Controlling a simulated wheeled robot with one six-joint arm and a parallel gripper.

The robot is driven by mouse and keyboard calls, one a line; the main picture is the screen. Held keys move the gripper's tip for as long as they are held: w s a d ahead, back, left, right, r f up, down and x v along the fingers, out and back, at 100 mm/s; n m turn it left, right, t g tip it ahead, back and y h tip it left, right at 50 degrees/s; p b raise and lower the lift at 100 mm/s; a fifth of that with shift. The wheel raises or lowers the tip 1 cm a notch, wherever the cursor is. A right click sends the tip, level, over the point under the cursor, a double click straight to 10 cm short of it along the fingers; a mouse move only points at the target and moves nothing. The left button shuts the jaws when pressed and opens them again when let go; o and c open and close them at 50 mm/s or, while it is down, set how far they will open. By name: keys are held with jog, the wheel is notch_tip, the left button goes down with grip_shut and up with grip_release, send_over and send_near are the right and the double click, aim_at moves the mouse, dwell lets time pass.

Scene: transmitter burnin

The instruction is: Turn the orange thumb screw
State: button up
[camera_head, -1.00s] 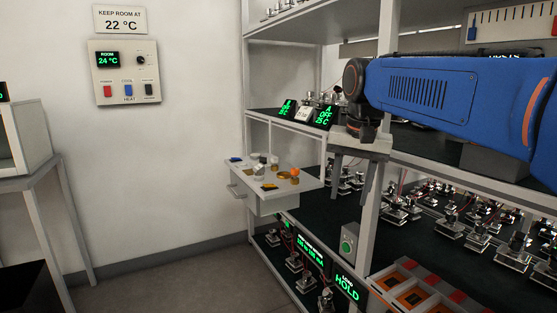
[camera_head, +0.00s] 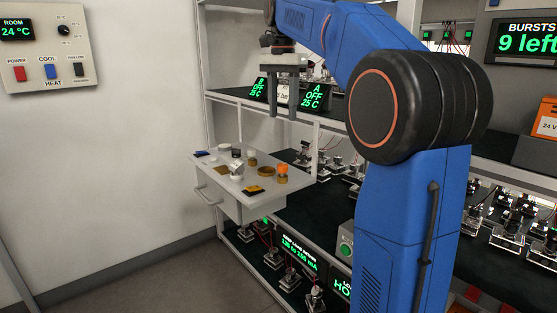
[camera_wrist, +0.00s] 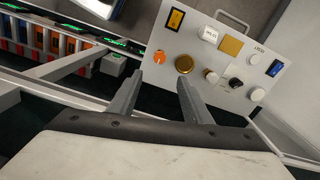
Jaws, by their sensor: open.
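The orange thumb screw (camera_head: 282,174) stands on the top panel of a small white drawer-like box (camera_head: 240,206) fixed to the shelf. In the wrist view the orange thumb screw (camera_wrist: 159,57) sits near the panel's left edge, beyond the left fingertip. My gripper (camera_head: 284,116) is open and empty, above the panel with its fingers pointing down. In the wrist view my gripper (camera_wrist: 160,82) has its fingers apart, with a brass disc (camera_wrist: 184,64) just beyond the space between them. Nothing touches the screw.
The panel also holds white knobs (camera_wrist: 208,34), a black knob (camera_wrist: 235,84), a blue rocker switch (camera_wrist: 274,68) and an amber-and-black switch (camera_wrist: 176,18). Shelf edges and posts stand close on the right. Green displays (camera_head: 314,97) stand on the shelf behind my gripper.

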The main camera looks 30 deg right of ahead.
aim_at(282, 165)
notch_tip(282, 165, down, 16)
jog(key=shift+f, duration=0.1)
dwell(0.5)
jog(key=c, duration=1.1)
